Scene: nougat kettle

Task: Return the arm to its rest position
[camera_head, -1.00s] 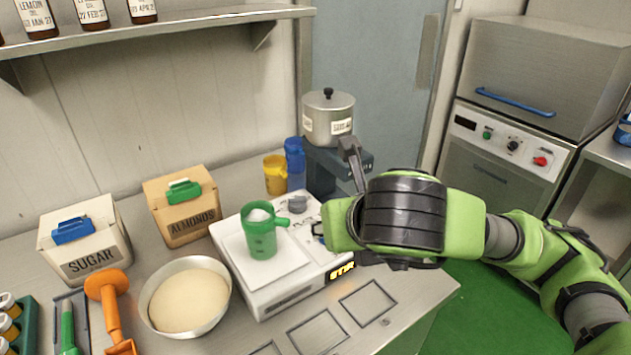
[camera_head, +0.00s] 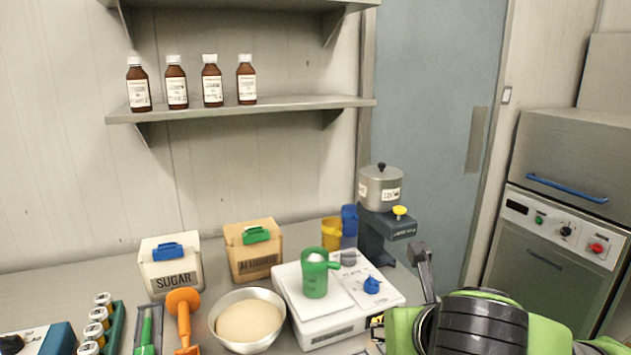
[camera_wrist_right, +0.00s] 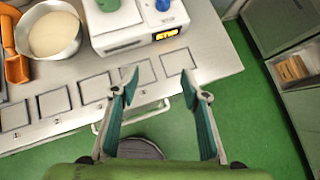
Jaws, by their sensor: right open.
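My right arm comes in at the lower right of the head view, and the right gripper (camera_head: 424,268) shows there in part, with one dark finger sticking up right of the white scale (camera_head: 325,333). In the right wrist view the gripper (camera_wrist_right: 163,85) is open and empty, its two teal-lined fingers spread over the counter's front edge. Nothing lies between the fingers. My left gripper is not in view.
A green cup (camera_head: 315,278) stands on the scale. A steel bowl (camera_head: 278,337) of pale powder is left of it. The kettle (camera_head: 381,188) sits on a dark stand behind. The counter edge (camera_wrist_right: 225,74) and green floor (camera_wrist_right: 250,125) are clear.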

